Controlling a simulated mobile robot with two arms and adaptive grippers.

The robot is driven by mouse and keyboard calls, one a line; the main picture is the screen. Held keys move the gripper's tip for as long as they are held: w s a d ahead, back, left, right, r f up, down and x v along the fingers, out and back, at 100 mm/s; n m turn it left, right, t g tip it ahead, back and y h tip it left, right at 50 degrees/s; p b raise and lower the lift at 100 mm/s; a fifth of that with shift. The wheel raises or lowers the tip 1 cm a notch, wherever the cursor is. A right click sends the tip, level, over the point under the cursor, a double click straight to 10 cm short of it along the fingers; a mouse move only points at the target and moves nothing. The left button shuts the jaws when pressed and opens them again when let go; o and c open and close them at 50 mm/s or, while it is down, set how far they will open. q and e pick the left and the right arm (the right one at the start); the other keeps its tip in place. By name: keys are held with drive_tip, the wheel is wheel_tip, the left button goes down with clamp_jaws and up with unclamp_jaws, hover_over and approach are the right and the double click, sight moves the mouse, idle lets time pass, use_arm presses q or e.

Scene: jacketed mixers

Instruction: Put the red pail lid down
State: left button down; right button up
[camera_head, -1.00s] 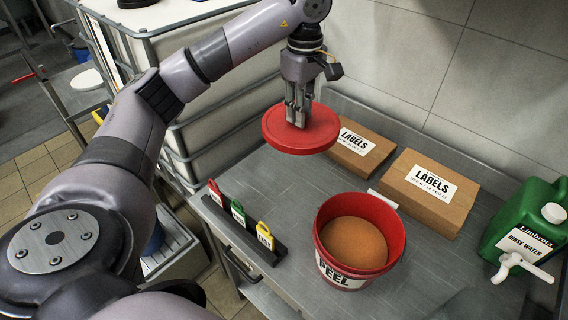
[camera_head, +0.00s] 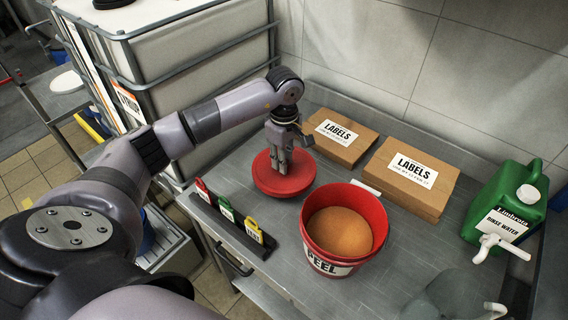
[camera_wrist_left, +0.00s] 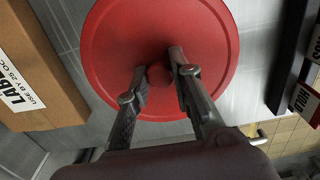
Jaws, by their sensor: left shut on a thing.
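The red pail lid (camera_head: 300,180) is a round disc, level, at or just above the steel bench, left of the pail; I cannot tell whether it touches the bench. My left gripper (camera_head: 279,169) is above it with fingers pointing down, shut on the lid's central knob. The left wrist view shows the lid (camera_wrist_left: 205,50) filling the upper middle, with the fingers (camera_wrist_left: 158,82) on either side of the knob. The open red pail (camera_head: 318,250) stands upright on the bench with orange-brown contents. My right gripper is not in view.
Two cardboard label boxes (camera_head: 345,150) (camera_head: 440,200) stand along the back. A green rinse-water jug (camera_head: 507,190) is at the right. A dark rack (camera_head: 235,232) with red, green and yellow tags lies along the front-left edge. Bare bench (camera_head: 400,255) shows right of the pail.

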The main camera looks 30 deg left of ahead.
use_arm(q)
wheel_tip(320, 180, down, 2)
drive_tip(key=shift+f, duration=0.4)
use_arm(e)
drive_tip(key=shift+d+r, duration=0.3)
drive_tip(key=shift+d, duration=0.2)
use_arm(q)
drive_tip(key=shift+f, duration=0.15)
drive_tip(key=c, duration=1.4)
unclamp_jaws()
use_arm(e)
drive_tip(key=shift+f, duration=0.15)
